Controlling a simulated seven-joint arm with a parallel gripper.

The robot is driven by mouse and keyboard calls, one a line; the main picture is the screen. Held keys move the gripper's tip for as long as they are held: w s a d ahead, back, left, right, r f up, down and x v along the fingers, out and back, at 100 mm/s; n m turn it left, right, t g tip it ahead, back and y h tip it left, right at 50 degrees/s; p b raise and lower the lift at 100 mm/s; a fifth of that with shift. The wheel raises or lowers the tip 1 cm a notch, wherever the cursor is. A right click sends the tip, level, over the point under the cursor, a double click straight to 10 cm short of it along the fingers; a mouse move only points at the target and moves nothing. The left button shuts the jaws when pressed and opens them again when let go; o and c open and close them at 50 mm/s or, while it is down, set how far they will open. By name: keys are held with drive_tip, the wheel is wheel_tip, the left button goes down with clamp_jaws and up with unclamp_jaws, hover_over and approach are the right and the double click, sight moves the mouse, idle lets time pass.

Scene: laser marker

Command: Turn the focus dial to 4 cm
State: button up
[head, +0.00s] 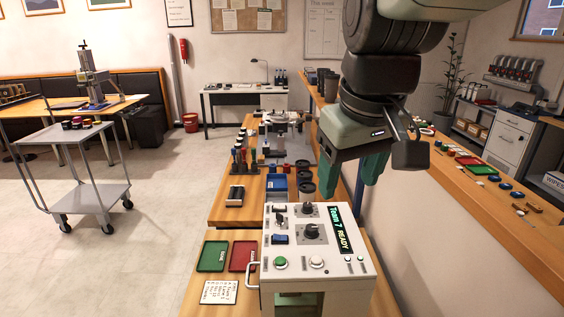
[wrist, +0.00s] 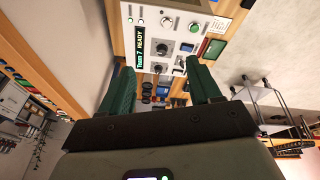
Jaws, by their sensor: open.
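The laser marker (head: 362,266) is a white box with a sloping control panel, in front of me in the head view. Its panel carries a large black dial (head: 311,231) and a smaller black dial (head: 307,209) farther back. The labels are too small to tell which is the focus dial, and no 4 cm mark is readable. The display (head: 341,230) reads "Team 7 READY". My gripper (head: 350,188) is open and empty, above the panel's back edge, apart from both dials. In the wrist view the large dial (wrist: 166,47) and small dial (wrist: 157,69) appear between the green fingers.
The panel also has a blue switch (head: 280,239), a black lever (head: 280,218), a green button (head: 281,262) and a white button (head: 316,262). A green tray (head: 212,256), a red tray (head: 243,255) and a note card (head: 220,292) lie left. Space above the panel is clear.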

drive_tip(key=w+a+f+n+g, duration=0.1)
drive_tip(key=w+f+n+g, duration=0.3)
drive_tip(key=w, duration=0.6)
drive_tip(key=n, duration=0.1)
hover_over(312, 227)
wheel_tip(312, 227, down, 8)
drive_tip(key=f, duration=0.1)
drive_tip(key=shift+t, duration=0.3)
wheel_tip(312, 227, down, 10)
drive_tip(key=shift+r, duration=0.2)
drive_tip(key=shift+c, duration=0.2)
drive_tip(key=c, duration=1)
